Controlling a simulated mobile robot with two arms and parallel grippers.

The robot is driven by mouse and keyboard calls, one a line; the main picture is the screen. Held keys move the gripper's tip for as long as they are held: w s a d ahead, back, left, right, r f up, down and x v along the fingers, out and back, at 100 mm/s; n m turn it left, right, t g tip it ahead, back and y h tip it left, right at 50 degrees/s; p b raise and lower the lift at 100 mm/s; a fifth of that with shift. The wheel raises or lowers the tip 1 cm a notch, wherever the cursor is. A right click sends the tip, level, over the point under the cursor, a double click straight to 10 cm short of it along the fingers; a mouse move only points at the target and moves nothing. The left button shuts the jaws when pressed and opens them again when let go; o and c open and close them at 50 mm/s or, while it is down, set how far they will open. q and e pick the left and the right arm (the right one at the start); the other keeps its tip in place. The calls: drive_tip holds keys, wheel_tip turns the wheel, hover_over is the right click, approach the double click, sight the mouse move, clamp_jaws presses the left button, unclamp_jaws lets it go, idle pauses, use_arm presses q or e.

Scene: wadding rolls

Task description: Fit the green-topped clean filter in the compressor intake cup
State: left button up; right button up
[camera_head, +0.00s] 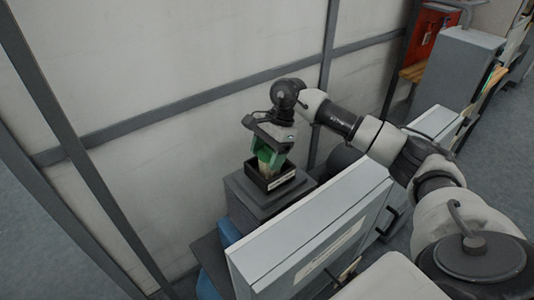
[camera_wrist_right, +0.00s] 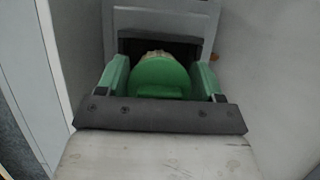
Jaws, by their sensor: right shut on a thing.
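The green-topped clean filter (camera_wrist_right: 160,76) sits between the two fingers of my right gripper (camera_wrist_right: 158,80), which is shut on it. In the head view my right gripper (camera_head: 270,157) points down over the dark square intake cup (camera_head: 283,182). The filter's pale lower part (camera_head: 262,170) shows at the cup's opening, at the left side of it, and looks tilted. I cannot tell how deep it is in the cup. In the wrist view the cup's dark rim (camera_wrist_right: 160,44) shows behind the filter. My left gripper is not in view.
The cup stands on a grey compressor block (camera_head: 245,199). A light grey cabinet panel (camera_head: 312,228) stands close in front of it. A pale wall with dark frame bars (camera_head: 190,105) is close behind. A blue object (camera_head: 228,232) is low at the left.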

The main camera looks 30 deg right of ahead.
drive_tip(key=shift+f+b, duration=0.25)
drive_tip(key=shift+b, duration=0.2)
idle(0.4)
drive_tip(key=o, duration=1)
drive_tip(key=shift+o, duration=0.5)
drive_tip(key=shift+r+p, duration=1.4)
drive_tip(key=shift+r, duration=1.65)
